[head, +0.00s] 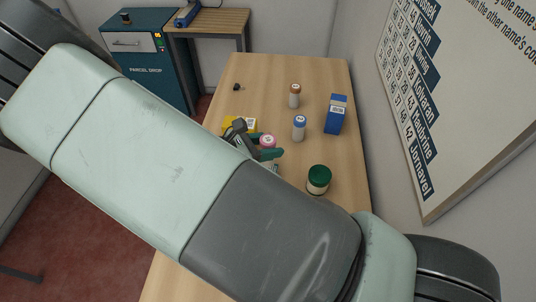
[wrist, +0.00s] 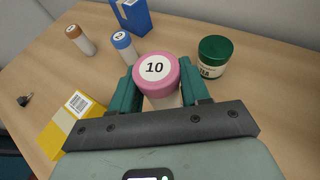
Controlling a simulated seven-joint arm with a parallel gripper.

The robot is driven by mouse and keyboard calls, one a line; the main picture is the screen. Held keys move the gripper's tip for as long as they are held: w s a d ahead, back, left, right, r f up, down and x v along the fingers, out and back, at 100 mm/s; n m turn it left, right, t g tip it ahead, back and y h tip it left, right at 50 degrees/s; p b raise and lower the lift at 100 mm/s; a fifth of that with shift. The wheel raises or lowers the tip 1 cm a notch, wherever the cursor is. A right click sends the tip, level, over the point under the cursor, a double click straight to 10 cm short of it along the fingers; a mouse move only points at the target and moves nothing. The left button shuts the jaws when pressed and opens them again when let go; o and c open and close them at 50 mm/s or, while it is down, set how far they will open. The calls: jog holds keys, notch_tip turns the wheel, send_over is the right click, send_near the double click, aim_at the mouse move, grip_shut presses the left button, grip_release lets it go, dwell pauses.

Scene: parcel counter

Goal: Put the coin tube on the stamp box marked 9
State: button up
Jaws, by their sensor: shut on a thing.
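A tube with a pink lid marked 10 (wrist: 155,68) is between the green fingers of my gripper (wrist: 158,78), which is shut on it. Its pink lid also shows in the head view (head: 267,141), with my gripper (head: 262,150) around it. The tube looks upright; its lower end is hidden, so I cannot tell if it touches the table. A yellow box (wrist: 53,135) with a barcode label lies left of my gripper, partly hidden by it. A blue box (head: 335,117) stands at the right of the table. No 9 is readable on either box.
A blue-lidded tube (head: 299,128) and a brown-lidded tube (head: 295,96) stand behind my gripper. A green-lidded jar (head: 318,180) stands to its right. A small black object (head: 237,87) lies far left. The table (head: 265,70) is clear at its far end.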

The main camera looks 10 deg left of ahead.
jog(key=shift+f, duration=1.8)
jog(key=shift+f, duration=0.1)
jog(key=o, duration=1.2)
jog(key=v, duration=1.2)
